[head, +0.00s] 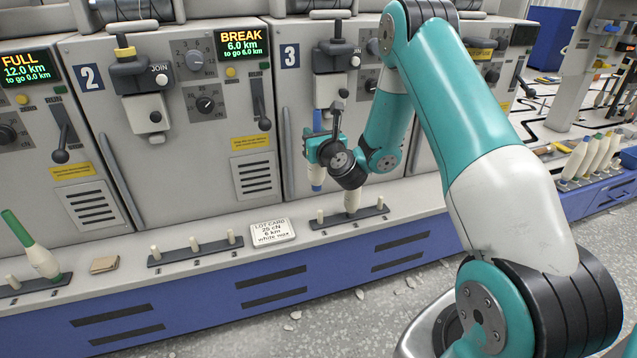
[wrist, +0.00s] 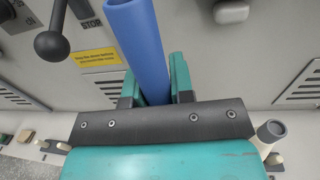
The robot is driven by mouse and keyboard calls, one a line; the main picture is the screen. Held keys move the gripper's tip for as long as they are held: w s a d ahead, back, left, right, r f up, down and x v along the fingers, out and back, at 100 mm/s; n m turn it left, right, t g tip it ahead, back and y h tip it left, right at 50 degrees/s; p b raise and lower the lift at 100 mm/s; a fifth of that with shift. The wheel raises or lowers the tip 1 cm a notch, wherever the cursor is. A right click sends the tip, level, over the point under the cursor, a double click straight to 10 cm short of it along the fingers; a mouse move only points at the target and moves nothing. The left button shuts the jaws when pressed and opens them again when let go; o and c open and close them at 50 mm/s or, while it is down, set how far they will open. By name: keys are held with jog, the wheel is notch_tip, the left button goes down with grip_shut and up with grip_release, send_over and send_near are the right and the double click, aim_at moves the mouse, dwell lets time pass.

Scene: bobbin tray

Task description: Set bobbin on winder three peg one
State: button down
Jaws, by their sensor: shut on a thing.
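My gripper (head: 322,149) is shut on a blue bobbin (head: 317,176), held about upright in front of winder three (head: 300,110). In the wrist view the blue tube (wrist: 139,45) stands between my teal fingers (wrist: 158,85). In the head view the bobbin's lower end is above the left peg (head: 320,215) of winder three's rail (head: 342,222), with a visible gap. A cream bobbin (head: 352,200) stands on the middle peg, its top hidden by my gripper. The right peg (head: 380,203) is bare.
A lot card (head: 271,232) lies on the ledge left of the rail. Winder two's rail (head: 196,250) has bare pegs. A green-tipped bobbin (head: 35,250) leans at far left. A lever (wrist: 51,45) sticks out in the wrist view. Several bobbins (head: 590,155) stand at right.

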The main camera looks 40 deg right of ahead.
aim_at(318, 176)
jog(key=shift+h, duration=0.3)
jog(key=f+b, duration=0.1)
jog(key=f, duration=0.2)
jog(key=f+b, duration=0.1)
jog(key=f, duration=0.1)
jog(key=shift+s+d+f+b, duration=0.25)
jog(key=shift+s+d+b, duration=0.1)
jog(key=shift+s, duration=0.05)
notch_tip(318, 176, down, 6)
jog(key=b, duration=0.5)
jog(key=shift+r+b, duration=0.25)
jog(key=shift+b, duration=0.1)
jog(key=shift+f+b, duration=0.5)
jog(key=shift+f, duration=0.1)
jog(key=c, duration=1.3)
grip_release()
jog(key=shift+o, duration=0.2)
jog(key=shift+s+b, duration=0.15)
jog(key=shift+b, duration=0.15)
